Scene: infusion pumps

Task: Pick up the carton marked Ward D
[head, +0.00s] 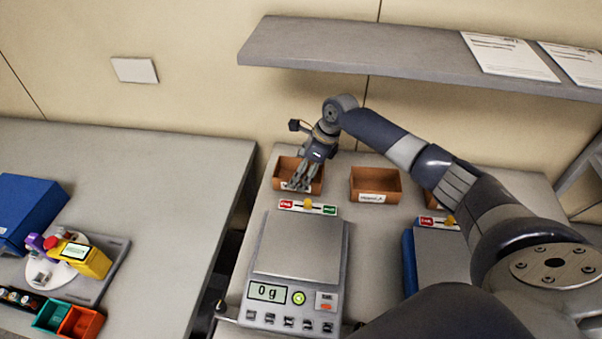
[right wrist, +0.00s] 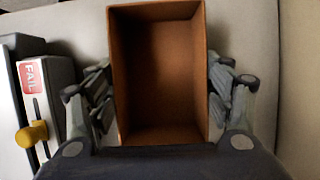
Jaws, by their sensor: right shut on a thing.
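A brown open-topped carton (head: 284,166) stands at the left end of the row behind the scale. My right gripper (head: 301,182) is over it. The right wrist view shows the empty carton (right wrist: 160,75) between my fingers (right wrist: 160,100), which are shut on its two side walls. The label on this carton is mostly hidden by the gripper. A second brown carton (head: 374,182) stands to the right, its label too small to read. A third carton (head: 431,200) is mostly hidden by my right arm. I cannot tell which is marked Ward D. My left gripper is out of view.
A scale (head: 297,248) reading 0 g stands in front, with a red-and-green slider sign (head: 308,207) at its back. A second sign (head: 438,222) stands to the right. A grey shelf (head: 350,48) overhangs the back. The left table (head: 150,170) holds a blue box (head: 28,208) and coloured bins (head: 80,323).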

